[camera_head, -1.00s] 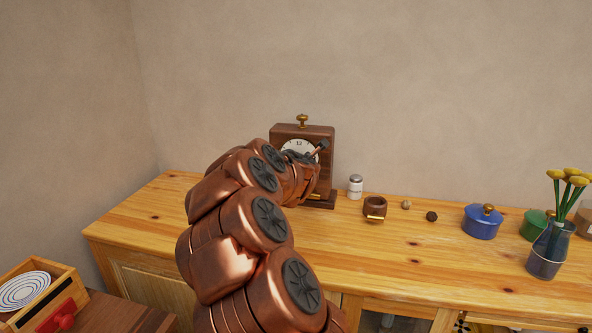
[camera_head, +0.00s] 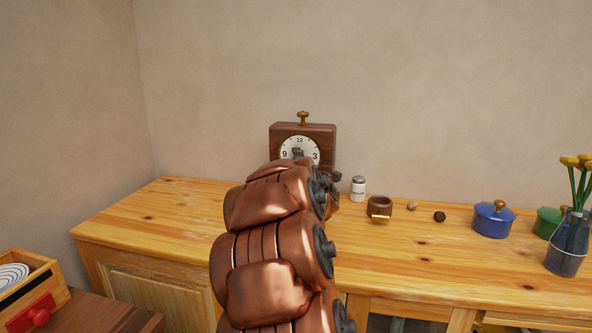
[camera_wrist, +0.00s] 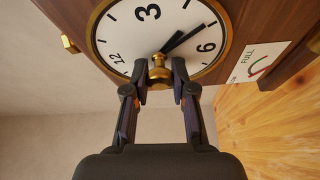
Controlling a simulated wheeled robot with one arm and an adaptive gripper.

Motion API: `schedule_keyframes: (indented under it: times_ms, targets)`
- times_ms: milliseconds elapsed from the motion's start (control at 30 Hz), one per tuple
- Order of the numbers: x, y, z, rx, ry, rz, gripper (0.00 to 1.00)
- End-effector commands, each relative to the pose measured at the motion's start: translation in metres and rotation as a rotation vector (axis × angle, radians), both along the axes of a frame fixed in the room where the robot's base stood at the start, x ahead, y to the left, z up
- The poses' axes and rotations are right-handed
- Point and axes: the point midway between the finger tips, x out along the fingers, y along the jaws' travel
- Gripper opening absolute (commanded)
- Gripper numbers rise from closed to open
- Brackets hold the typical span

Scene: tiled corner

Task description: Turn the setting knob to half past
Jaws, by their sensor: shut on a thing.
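A dark wooden clock box (camera_head: 328,134) with a white numbered dial (camera_head: 287,144) stands at the back of the wooden counter. In the wrist view the dial (camera_wrist: 178,17) appears turned, with 12 at left, 3 at top and 6 at right. A black hand (camera_wrist: 192,34) points between 3 and 6, nearer 6. A brass setting knob (camera_wrist: 159,72) sticks out from the dial's middle. My gripper (camera_wrist: 160,88) is shut on this knob, one finger on each side. In the head view my gripper (camera_head: 298,153) is in front of the dial, and my arm hides the clock's lower part.
A card marked FULL (camera_wrist: 258,62) is on the clock. The counter's left end is clear.

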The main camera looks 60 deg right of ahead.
Motion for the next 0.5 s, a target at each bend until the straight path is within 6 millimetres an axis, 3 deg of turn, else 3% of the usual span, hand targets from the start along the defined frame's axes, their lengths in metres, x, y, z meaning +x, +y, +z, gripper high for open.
schedule_keyframes:
  times_ms: [500]
  targets:
    - [-0.0003, -0.0002, -0.0029, 0.158, -0.422, 0.0, 0.0]
